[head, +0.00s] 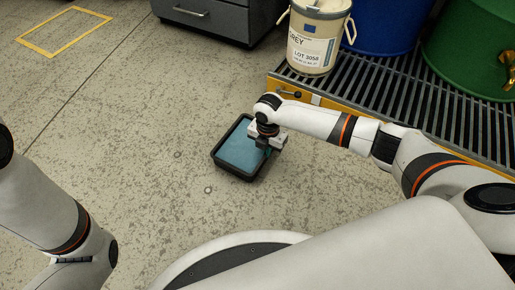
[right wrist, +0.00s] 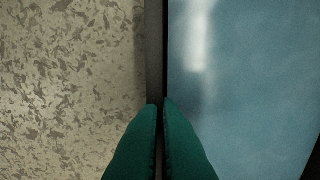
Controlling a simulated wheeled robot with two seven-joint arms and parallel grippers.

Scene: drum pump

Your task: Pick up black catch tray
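The black catch tray (head: 222,166) is a shallow rectangular tray with a blue surface inside, at the middle of the head view. It looks level, on or close to the floor. My right gripper (head: 268,148) points down at its right wall. In the right wrist view, the green fingers of my right gripper (right wrist: 161,106) are close together on the tray's dark wall (right wrist: 155,50), one on each side. The blue inside lies to the right there and the floor to the left. My left arm shows at the left, but its gripper is outside the view.
An orange-edged grated platform (head: 400,105) stands to the right, carrying a cream labelled pail (head: 313,45), a blue drum (head: 390,20) and a green drum (head: 465,50). A grey drawer cabinet (head: 210,18) stands behind. The floor left of the tray is clear, with a yellow marked rectangle (head: 62,46).

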